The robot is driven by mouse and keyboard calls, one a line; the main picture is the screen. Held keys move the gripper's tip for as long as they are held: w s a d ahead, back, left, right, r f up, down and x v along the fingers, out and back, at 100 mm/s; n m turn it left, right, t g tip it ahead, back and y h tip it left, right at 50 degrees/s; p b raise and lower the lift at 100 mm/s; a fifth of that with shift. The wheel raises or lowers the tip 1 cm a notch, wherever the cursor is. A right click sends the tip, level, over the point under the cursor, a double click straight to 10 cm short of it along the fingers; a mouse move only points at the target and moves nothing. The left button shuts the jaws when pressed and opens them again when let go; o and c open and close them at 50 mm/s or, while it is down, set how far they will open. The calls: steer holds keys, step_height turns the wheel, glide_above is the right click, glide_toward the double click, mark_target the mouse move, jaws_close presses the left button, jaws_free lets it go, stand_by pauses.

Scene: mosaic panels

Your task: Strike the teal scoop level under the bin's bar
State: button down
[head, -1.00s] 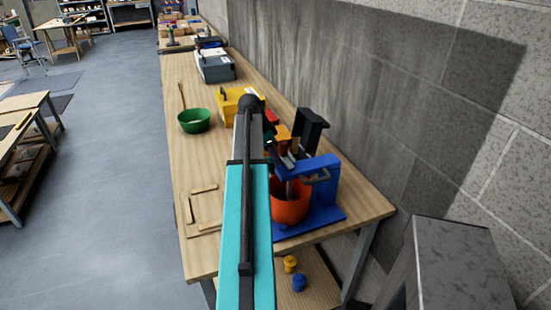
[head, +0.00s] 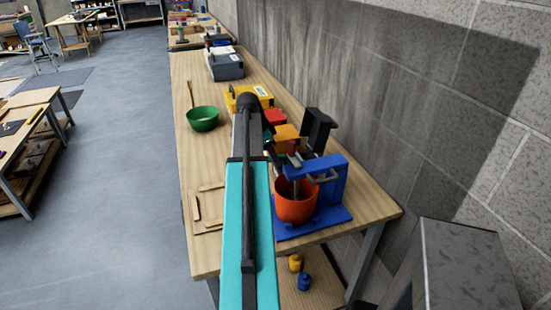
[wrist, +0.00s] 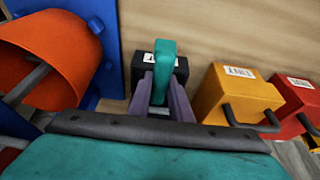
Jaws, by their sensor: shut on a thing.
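In the wrist view my gripper (wrist: 161,98) has its two purple-grey fingers closed on the teal scoop (wrist: 164,60). Only a short upright teal part shows between and above the fingers; its bowl and any contents cannot be made out. A black bin (wrist: 181,72) with a white label is just behind the scoop. A yellow bin (wrist: 232,92) and a red bin (wrist: 297,97) are to the right, each with a dark bar at its front. In the head view the black bin (head: 319,126) and yellow bin (head: 285,134) stand on the bench; the fingers are hard to make out there.
An orange bucket (head: 294,205) in a blue stand (head: 336,187) is at the bench's near end, and left in the wrist view (wrist: 60,45). A green bowl (head: 203,119) and a wooden frame (head: 197,208) lie left. A block wall (head: 400,110) bounds the right.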

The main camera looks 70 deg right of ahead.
steer(key=shift+r+p, duration=1.1)
steer(key=shift+r, duration=1.1)
steer(key=w+a+n+t+h+b, duration=0.15)
steer(key=w+a+n, duration=0.55)
steer(key=w+a, duration=0.85)
steer(key=w+a+n+t+b, duration=0.25)
steer(key=w+a+n, duration=0.45)
steer(key=w+a, duration=0.85)
steer(key=w+a+n+t+y, duration=0.1)
steer(key=w+a+n, duration=0.3)
steer(key=a, duration=0.8)
steer(key=w+a+r+n+t+y+b, duration=0.1)
steer(key=w+a+n, duration=0.4)
steer(key=a, duration=0.7)
steer(key=w+a+n+t+y+b, duration=0.1)
steer(key=w+a+n, duration=0.3)
steer(key=a, duration=0.8)
steer(key=shift+w+r+n+y, duration=0.15)
steer(key=shift+w+n+y, duration=0.1)
steer(key=shift+n+y, duration=0.35)
steer(key=shift+d, duration=0.15)
